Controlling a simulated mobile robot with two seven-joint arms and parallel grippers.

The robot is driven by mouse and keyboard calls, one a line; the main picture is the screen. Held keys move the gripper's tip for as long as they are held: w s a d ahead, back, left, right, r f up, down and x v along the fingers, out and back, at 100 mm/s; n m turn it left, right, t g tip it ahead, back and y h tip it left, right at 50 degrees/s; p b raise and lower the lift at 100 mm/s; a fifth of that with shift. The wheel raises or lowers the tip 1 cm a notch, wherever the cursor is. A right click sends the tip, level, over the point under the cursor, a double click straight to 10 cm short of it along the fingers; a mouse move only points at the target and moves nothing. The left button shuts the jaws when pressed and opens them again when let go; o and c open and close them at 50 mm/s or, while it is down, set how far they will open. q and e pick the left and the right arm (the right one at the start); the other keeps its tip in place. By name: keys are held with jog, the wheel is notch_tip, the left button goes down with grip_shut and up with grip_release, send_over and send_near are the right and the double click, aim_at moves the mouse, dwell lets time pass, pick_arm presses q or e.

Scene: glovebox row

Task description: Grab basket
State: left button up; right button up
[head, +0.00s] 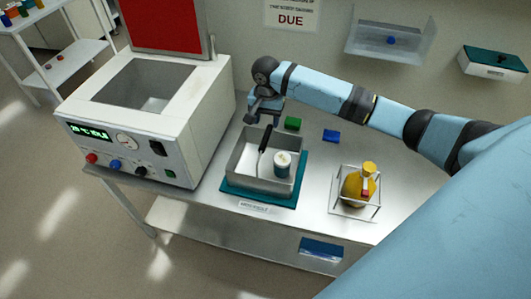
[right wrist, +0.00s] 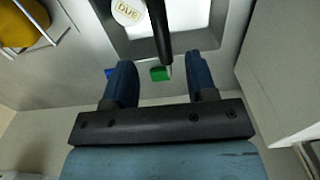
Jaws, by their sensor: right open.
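A grey open basket (head: 250,181) stands on a teal mat (head: 232,190) on the metal table. My right gripper (head: 262,112) is above the basket's far side, open and empty. In the right wrist view the black bar (right wrist: 160,30) ends just ahead of the gap between my open fingers (right wrist: 161,82). The basket's grey wall (right wrist: 206,40) and the jar (right wrist: 127,10) show beyond. My left gripper is not in view.
A white oven-like machine (head: 165,140) with a raised red lid (head: 165,22) stands left of the basket. A clear holder (head: 340,209) with a yellow flask (head: 352,187) stands to the right. Green (head: 292,123) and blue (head: 331,136) blocks lie behind the basket.

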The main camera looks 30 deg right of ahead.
aim_at(266, 135)
notch_tip(266, 135, down, 9)
jog(key=shift+a+r+p, duration=0.1)
jog(key=shift+r+p, duration=0.05)
jog(key=shift+p, duration=0.4)
grip_shut()
jog(key=shift+r, duration=0.1)
